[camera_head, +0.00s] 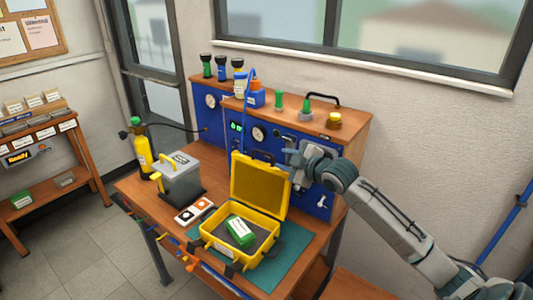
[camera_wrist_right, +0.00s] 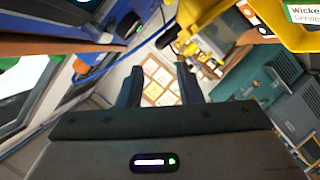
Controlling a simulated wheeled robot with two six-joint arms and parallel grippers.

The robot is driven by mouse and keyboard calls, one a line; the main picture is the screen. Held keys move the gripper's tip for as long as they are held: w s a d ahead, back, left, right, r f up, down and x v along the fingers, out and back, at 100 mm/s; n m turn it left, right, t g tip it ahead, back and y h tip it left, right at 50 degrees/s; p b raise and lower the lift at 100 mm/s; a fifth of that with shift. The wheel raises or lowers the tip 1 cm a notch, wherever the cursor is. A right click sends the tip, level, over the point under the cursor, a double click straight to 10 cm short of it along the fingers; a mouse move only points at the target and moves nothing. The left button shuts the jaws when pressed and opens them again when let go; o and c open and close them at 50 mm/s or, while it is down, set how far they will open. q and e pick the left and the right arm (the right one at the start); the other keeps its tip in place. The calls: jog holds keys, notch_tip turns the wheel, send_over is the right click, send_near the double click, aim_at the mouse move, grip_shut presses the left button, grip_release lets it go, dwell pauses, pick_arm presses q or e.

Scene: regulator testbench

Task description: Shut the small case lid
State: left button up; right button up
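The small yellow case (camera_head: 222,250) stands open on a teal mat on the bench. Its lid (camera_head: 260,187) is raised, tilted slightly back from upright, with its handle on the top edge. A green and white box (camera_head: 240,232) lies inside the case. My right gripper (camera_head: 288,157) is by the upper right edge of the lid; contact cannot be told. In the wrist view its two fingers (camera_wrist_right: 160,82) are apart with nothing between them. Part of the yellow case (camera_wrist_right: 198,25) shows at the top right there. My left gripper is not in view.
A blue regulator panel (camera_head: 260,133) with gauges stands behind the case, with bottles and fittings on its wooden top. A grey case (camera_head: 178,182) and a yellow cylinder (camera_head: 142,150) stand to the left. Teal mat (camera_head: 285,258) is bare right of the case.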

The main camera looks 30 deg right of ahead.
aim_at(266, 154)
jog(key=p+x, duration=0.2)
jog(key=x, duration=0.5)
jog(key=shift+w+a, duration=0.1)
jog(key=shift+w, duration=0.1)
jog(key=shift+x, duration=0.75)
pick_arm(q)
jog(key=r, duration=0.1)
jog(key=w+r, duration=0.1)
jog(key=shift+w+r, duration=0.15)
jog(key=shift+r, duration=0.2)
pick_arm(e)
jog(key=shift+f, duration=0.1)
jog(key=shift+c, duration=0.2)
grip_shut()
